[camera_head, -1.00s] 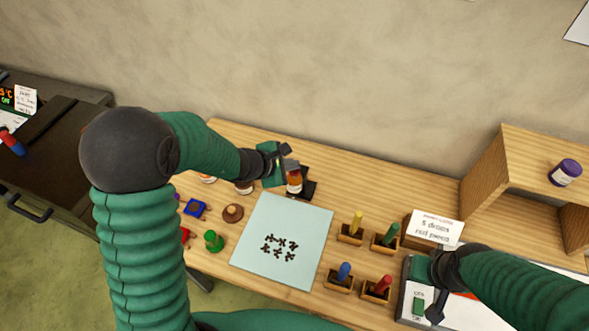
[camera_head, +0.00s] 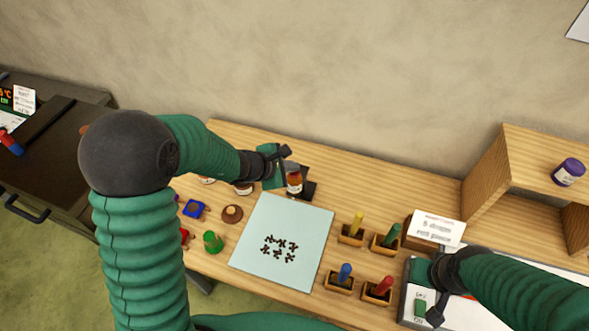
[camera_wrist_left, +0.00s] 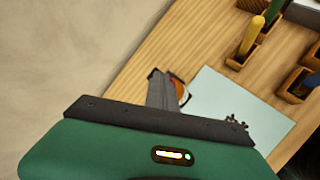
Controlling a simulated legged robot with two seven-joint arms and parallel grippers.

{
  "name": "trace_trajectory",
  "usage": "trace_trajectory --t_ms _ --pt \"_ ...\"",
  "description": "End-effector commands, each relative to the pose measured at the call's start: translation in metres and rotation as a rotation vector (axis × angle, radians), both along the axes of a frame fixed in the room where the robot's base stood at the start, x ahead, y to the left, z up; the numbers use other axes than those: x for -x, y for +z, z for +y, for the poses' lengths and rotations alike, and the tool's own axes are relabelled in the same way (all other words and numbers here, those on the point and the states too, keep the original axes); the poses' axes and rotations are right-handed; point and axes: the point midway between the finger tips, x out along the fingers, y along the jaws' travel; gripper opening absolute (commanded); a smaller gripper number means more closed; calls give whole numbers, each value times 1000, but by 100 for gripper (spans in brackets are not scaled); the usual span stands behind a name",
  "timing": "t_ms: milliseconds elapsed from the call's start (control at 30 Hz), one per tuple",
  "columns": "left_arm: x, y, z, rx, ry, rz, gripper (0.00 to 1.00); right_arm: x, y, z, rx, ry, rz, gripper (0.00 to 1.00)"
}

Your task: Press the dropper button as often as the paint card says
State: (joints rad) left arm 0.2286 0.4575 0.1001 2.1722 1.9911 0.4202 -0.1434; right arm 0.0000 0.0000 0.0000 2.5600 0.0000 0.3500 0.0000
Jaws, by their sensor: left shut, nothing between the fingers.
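The dropper bottle (camera_head: 294,183), amber with a pale label, stands on a dark base (camera_head: 308,190) behind the pale blue sheet. My left gripper (camera_head: 289,163) is shut and empty, its fingertips over the bottle's top and hiding the button. I cannot tell whether they touch it. In the left wrist view the fingers (camera_wrist_left: 162,88) cover most of the amber bottle (camera_wrist_left: 181,92). The paint card (camera_head: 436,228) stands at the right; its small print seems to read "5 drops", with "red" below. My right gripper (camera_head: 434,292) is at the lower right; its fingers are unclear.
The pale blue sheet (camera_head: 300,222) holds several small dark pieces. Small wooden holders with yellow (camera_head: 356,223), green (camera_head: 391,235), blue (camera_head: 344,273) and red (camera_head: 383,286) sticks stand to its right. A wooden shelf (camera_head: 485,180) holds a purple jar (camera_head: 567,172).

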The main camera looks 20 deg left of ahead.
Motion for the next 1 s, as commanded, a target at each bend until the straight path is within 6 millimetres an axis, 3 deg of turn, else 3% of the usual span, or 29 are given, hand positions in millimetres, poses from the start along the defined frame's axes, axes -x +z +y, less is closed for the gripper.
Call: trace_trajectory --t_ms 767,1000 --pt "0 -6 0 -1 1 2 0 0 -7 0 0 0 0 36" --pt "0 4 1 -1 1 2 0 0 2 0 0 0 0 36"
